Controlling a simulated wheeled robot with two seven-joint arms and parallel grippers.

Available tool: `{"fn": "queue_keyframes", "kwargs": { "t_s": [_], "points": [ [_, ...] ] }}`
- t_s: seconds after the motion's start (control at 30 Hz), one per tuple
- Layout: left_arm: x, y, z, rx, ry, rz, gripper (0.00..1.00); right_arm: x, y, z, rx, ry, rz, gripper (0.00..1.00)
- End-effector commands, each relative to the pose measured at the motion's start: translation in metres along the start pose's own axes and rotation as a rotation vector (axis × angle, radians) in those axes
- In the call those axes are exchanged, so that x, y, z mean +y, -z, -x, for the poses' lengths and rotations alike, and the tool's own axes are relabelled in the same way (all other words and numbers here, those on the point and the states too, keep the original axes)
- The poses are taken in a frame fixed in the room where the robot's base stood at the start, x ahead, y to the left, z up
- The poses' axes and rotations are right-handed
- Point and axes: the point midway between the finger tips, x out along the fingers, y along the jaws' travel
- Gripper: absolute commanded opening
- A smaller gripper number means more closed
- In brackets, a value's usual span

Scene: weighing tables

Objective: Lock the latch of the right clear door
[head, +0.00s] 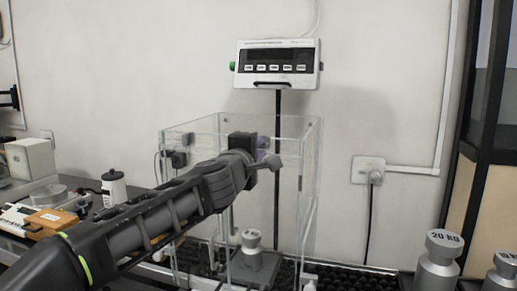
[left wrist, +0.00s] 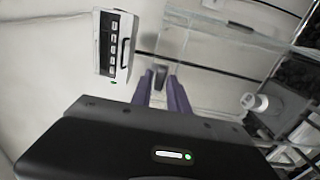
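The clear box (head: 306,185) with glass walls stands on the table in the middle of the head view. Its clear panes also show in the left wrist view (left wrist: 215,45). My left arm reaches across the front of the box, with the left gripper (head: 263,154) at its upper right part. In the left wrist view, the purple fingers (left wrist: 160,92) are apart, with a small dark grey piece, perhaps the latch (left wrist: 160,74), between their tips. I cannot tell whether they touch it. My arm hides part of the box and doors. My right gripper is not in view.
A weighing display (head: 277,64) stands on a pole behind the box. A small weight (head: 251,239) is inside the box. Large weights (head: 438,262) stand at the lower right. A white bottle (head: 114,188) and an orange case (head: 50,222) are at the left.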

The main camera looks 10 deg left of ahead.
Motion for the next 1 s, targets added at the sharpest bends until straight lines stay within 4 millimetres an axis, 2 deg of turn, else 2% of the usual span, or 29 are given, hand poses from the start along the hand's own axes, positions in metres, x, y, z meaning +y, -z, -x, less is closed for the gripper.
{"fn": "queue_keyframes", "kwargs": {
  "t_s": [0.03, 0.23, 0.77, 1.0],
  "points": [
    [0.0001, -0.0001, 0.0001, 0.000, 0.000, 0.000, 0.16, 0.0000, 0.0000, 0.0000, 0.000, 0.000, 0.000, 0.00],
    [0.0000, -0.0001, 0.0001, 0.000, 0.000, 0.000, 0.00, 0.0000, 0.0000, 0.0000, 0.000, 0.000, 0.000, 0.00],
    [-0.0004, -0.0002, 0.0001, 0.000, 0.001, 0.006, 0.00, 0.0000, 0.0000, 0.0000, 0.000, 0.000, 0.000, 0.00],
    [-0.0004, -0.0005, 0.0001, -0.001, 0.001, 0.064, 0.00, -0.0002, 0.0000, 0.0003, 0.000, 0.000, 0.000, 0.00]
  ]
}}
